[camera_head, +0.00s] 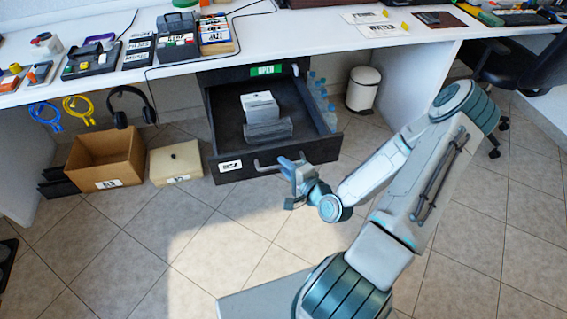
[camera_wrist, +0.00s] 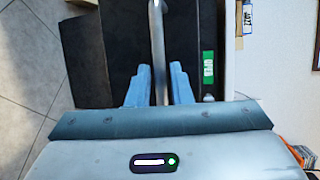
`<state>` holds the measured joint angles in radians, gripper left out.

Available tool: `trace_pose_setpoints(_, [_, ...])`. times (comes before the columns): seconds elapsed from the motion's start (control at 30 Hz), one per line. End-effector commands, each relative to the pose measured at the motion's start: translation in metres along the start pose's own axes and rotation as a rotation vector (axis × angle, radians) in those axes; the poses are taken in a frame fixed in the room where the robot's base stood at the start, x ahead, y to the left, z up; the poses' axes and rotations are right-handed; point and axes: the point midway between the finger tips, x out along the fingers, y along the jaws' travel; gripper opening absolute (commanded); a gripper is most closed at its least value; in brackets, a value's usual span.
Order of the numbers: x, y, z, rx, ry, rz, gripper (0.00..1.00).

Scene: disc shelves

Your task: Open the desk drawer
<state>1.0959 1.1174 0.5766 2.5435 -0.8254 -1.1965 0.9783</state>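The desk drawer (camera_head: 228,168) is dark and stands pulled well out from under the white desk, its inside showing. Its metal bar handle (camera_head: 268,166) runs along the front. My gripper (camera_head: 287,167) is at the right end of this handle. The exact contact is hard to see. A white and grey stack of boxes (camera_head: 265,118) lies in the drawer.
A cardboard box (camera_head: 105,160) and a pale lidded box (camera_head: 175,162) stand on the floor left of the drawer. Bottles (camera_head: 320,100) and a white bin (camera_head: 362,90) are to its right. The tiled floor in front is clear.

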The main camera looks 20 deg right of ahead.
Motion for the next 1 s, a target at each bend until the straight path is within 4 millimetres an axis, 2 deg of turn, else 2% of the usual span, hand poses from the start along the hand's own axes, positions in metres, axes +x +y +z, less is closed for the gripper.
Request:
trace_pose_setpoints(0.1, [-0.018, -0.006, 0.001, 0.005, 0.003, 0.003, 0.19])
trace_pose_setpoints(0.5, [-0.057, -0.003, 0.0, 0.002, 0.003, 0.002, 0.19])
trace_pose_setpoints(0.7, [-0.064, -0.001, 0.0, 0.001, 0.001, 0.001, 0.19])
trace_pose_setpoints(1.0, [-0.064, 0.0, 0.0, 0.001, 0.001, 0.001, 0.19])
